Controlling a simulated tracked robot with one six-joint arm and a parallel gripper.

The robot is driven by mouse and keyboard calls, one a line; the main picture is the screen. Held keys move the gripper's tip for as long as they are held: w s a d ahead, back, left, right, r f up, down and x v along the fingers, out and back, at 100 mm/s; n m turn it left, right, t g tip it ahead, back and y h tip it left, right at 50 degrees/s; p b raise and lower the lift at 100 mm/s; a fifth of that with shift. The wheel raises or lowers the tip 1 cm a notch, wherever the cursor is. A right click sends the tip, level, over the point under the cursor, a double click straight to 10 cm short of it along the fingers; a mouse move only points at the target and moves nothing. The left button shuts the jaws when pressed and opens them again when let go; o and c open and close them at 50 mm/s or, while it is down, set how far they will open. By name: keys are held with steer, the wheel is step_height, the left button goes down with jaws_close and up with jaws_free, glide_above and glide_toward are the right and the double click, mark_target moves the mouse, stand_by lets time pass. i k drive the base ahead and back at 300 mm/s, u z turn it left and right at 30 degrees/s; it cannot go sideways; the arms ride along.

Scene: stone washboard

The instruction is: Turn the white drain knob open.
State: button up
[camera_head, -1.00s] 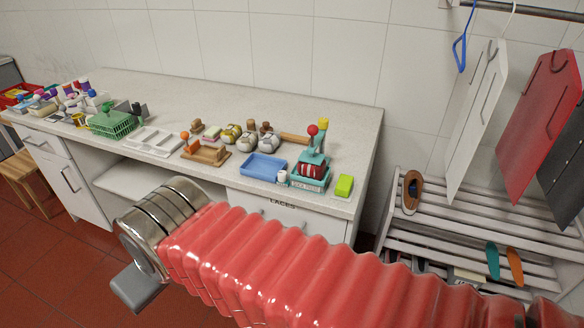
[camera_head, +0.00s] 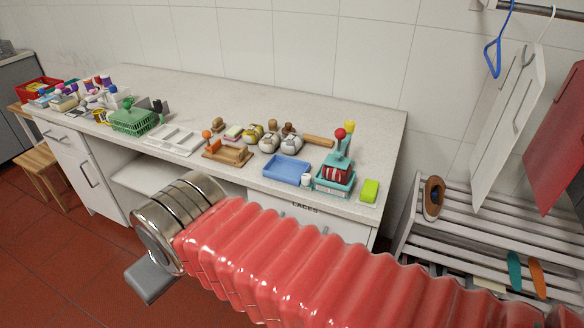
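No white drain knob can be made out in this view. My arm, in a red ribbed sleeve with a metal cuff, crosses the lower foreground. A grey part at its end (camera_head: 150,281) sticks out at the lower left, in front of the counter and over the red floor. It seems to belong to my gripper, but no fingertips show, so whether it is open or shut cannot be told. No held thing shows.
The white counter (camera_head: 330,112) carries a green basket (camera_head: 133,121), a white tray (camera_head: 174,140), a blue tray (camera_head: 287,170) and a teal press (camera_head: 334,178). A slatted rack (camera_head: 465,215) stands right. A wooden stool (camera_head: 47,168) stands left. Red floor is open at lower left.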

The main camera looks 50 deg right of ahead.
mark_target(305, 178)
steer(key=i, duration=0.85)
steer(key=z, duration=0.05)
